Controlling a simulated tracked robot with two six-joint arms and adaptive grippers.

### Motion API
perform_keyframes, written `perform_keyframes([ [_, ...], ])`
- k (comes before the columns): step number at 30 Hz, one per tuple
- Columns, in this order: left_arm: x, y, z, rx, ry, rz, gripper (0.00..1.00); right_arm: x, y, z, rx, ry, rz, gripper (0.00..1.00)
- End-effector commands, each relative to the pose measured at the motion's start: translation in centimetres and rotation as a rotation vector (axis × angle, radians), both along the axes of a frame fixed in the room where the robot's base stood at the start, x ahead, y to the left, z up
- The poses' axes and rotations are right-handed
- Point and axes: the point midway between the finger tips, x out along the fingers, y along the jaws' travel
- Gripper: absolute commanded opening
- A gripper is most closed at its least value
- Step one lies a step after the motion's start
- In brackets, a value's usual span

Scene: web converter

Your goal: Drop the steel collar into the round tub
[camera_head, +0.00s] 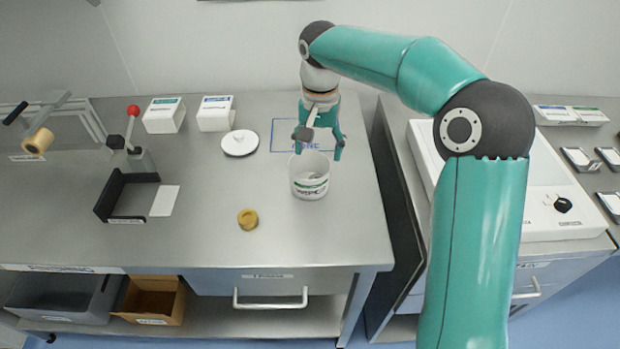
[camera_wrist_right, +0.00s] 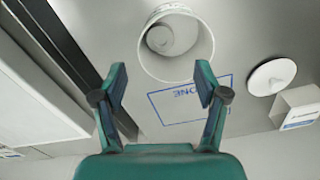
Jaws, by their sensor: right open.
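The white round tub (camera_head: 309,188) with a printed label stands upright on the steel bench. In the right wrist view the tub (camera_wrist_right: 148,55) shows from above, beyond my fingertips. A small grey rounded shape shows inside it; I cannot tell for sure whether this is the steel collar. No other steel collar can be made out on the bench. My right gripper (camera_head: 320,148) is open, points down and is just behind and above the tub. In the wrist view its fingers (camera_wrist_right: 160,78) are apart with nothing between them. My left gripper is not in view.
A brass-coloured ring (camera_head: 248,219) lies in front left of the tub. A white disc (camera_head: 240,143) lies behind left, near two white boxes (camera_head: 164,115). A black bracket (camera_head: 110,195) stands at left. A blue outlined area (camera_head: 285,135) is behind the tub. The front right bench is clear.

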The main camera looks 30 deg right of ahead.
Motion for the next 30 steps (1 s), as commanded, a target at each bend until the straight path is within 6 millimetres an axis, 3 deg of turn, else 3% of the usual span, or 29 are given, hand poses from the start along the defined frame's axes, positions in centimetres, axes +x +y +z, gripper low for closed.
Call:
perform_keyframes([
  [9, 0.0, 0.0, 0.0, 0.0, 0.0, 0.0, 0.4, 0.1, 0.0, 6.5, 0.0, -0.004, 0.001, 0.73],
  [13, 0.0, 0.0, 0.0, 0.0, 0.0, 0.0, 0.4, 0.2, 0.0, 8.1, 0.0, -0.003, 0.0, 0.73],
  [19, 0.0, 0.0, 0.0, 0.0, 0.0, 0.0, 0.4, 0.1, 0.1, 9.1, 0.0, 0.0, 0.001, 0.73],
  [30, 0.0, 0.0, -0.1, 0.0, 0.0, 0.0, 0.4, 0.1, 0.0, 9.2, 0.0, 0.0, 0.002, 0.73],
])
